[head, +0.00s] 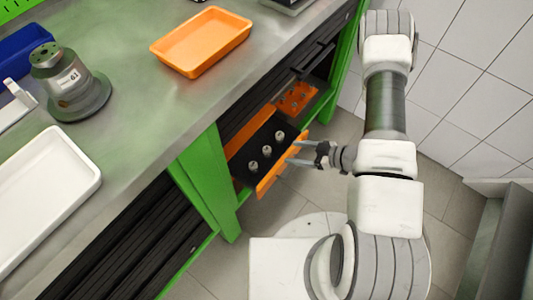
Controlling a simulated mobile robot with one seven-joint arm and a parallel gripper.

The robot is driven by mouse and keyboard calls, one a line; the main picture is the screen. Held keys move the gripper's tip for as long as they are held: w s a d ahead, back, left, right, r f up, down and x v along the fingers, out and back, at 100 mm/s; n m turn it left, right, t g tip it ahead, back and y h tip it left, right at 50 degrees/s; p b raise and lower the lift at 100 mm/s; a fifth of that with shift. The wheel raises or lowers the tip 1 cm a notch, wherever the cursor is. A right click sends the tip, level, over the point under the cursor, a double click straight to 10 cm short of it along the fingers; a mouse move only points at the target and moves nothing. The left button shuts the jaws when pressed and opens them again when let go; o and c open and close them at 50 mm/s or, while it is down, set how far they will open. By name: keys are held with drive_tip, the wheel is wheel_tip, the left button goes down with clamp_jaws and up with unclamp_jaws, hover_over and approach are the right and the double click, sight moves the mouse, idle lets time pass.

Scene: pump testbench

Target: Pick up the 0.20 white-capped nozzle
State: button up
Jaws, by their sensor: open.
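Several small nozzles with pale caps stand in a row on a black insert (243,166) in an open orange drawer (267,181) under the bench. One nozzle (280,135) is at the back right, one (267,151) in the middle, one (253,165) at the front left. Their labels are too small to read, so I cannot tell which is the 0.20 one. My gripper (291,153) is open and empty, with its fingers pointing left at the drawer's right edge, close to the nozzles. I cannot tell its exact height above the drawer.
A second orange compartment (297,97) with small parts lies behind the drawer. The green bench leg (208,172) stands left of it. On the bench are an orange tray (201,41), a white tray (45,195) and a grey pump part (72,85). The tiled floor at right is mostly clear.

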sight(268, 150)
drive_tip(key=b+x, duration=0.1)
drive_tip(key=x, duration=0.6)
drive_tip(key=shift+b, duration=0.4)
drive_tip(key=b+x, duration=0.1)
drive_tip(key=x, duration=0.1)
drive_tip(key=b+x, duration=0.1)
drive_tip(key=x, duration=0.1)
drive_tip(key=shift+a+f, duration=0.2)
drive_tip(key=shift+f, duration=0.3)
drive_tip(key=shift+w+a+b, duration=0.2)
drive_tip(key=shift+a+b, duration=0.05)
drive_tip(key=shift+b, duration=0.05)
drive_tip(key=shift+c, duration=0.2)
clamp_jaws()
